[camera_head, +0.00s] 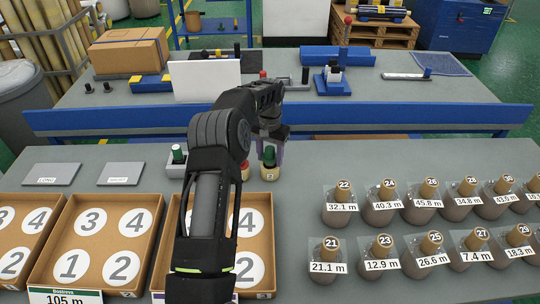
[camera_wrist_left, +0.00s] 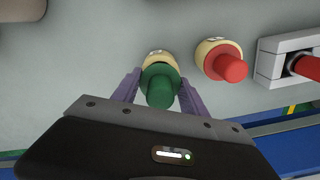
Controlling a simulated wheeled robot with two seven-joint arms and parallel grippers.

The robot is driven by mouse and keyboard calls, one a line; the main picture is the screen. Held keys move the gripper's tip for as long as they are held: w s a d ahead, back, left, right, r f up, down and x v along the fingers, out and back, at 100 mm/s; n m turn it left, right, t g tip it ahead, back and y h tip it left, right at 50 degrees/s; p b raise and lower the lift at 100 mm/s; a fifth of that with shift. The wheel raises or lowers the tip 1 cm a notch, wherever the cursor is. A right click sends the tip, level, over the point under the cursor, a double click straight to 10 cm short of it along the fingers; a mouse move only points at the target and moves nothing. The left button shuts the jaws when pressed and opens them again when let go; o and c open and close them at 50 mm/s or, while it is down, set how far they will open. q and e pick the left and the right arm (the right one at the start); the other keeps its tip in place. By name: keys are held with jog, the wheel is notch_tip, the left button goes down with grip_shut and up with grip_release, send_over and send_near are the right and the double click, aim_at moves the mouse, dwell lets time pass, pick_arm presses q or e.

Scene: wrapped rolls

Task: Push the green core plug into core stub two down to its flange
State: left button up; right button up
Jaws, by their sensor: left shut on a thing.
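The green core plug (camera_head: 269,155) stands upright on core stub two (camera_head: 269,173), a short cream roll marked 2. In the left wrist view, the green plug (camera_wrist_left: 160,88) hides most of the stub (camera_wrist_left: 157,60). Whether its flange touches the stub's rim cannot be told. My left gripper (camera_head: 270,145) reaches down over the plug from above. Its purple fingers (camera_wrist_left: 161,90) are shut on the plug, one on each side. My right gripper is not in view.
A cream stub with a red plug (camera_wrist_left: 226,63) stands close beside stub two. A grey holder with a red piece (camera_wrist_left: 285,60) is beyond it. Another holder carries a green plug (camera_head: 179,154). Wrapped rolls (camera_head: 382,210) fill the right; numbered trays (camera_head: 69,283) fill the left.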

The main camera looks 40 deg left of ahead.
aim_at(270, 148)
pick_arm(q)
jog(key=shift+f, duration=0.4)
jog(key=o, duration=1.4)
notch_tip(270, 148, up, 8)
jog(key=shift+f+b, duration=0.1)
jog(key=shift+b, duration=0.85)
jog(key=shift+d+f, duration=0.1)
